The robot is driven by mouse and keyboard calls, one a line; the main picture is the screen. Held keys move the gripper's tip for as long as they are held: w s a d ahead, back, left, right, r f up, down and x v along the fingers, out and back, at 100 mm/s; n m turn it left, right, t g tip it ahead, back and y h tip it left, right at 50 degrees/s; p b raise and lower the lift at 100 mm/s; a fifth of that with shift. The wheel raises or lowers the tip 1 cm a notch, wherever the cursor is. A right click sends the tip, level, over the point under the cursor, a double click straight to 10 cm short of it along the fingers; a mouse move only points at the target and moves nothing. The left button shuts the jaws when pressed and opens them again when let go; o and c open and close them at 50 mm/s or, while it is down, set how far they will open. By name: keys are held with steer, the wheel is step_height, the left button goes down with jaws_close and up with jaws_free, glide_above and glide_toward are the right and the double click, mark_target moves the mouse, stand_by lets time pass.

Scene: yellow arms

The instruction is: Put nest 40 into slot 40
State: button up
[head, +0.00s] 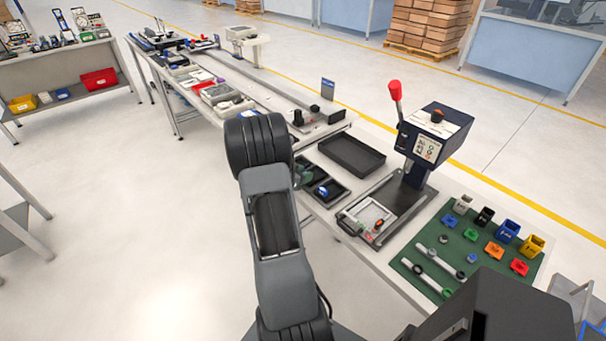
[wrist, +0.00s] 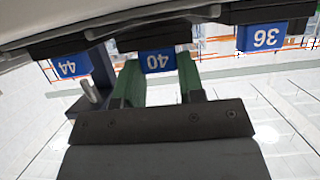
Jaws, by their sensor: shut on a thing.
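In the wrist view my gripper (wrist: 162,85) has two green fingers, apart from each other and reaching to either side of a blue label reading 40 (wrist: 158,61). The label appears upside down. It sits on the underside of a dark block (wrist: 153,36), which I take as nest 40; the fingers are shut on it. Whether this label belongs to the nest or to slot 40 cannot be told for sure. Similar blue labels read 44 (wrist: 71,66) on the left and 36 (wrist: 261,37) on the right.
In the head view a lever press (head: 420,150) stands on the bench beside an empty black tray (head: 352,154). A green mat (head: 445,240) holds several coloured blocks. Another bench with trays (head: 215,90) runs behind my arm. Open floor lies to the left.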

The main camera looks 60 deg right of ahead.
steer(key=shift+f, duration=0.4)
steer(key=o, duration=1.1)
steer(key=shift+a, duration=0.1)
steer(key=v, duration=1.3)
steer(key=shift+a+r, duration=0.25)
steer(key=shift+w, duration=0.15)
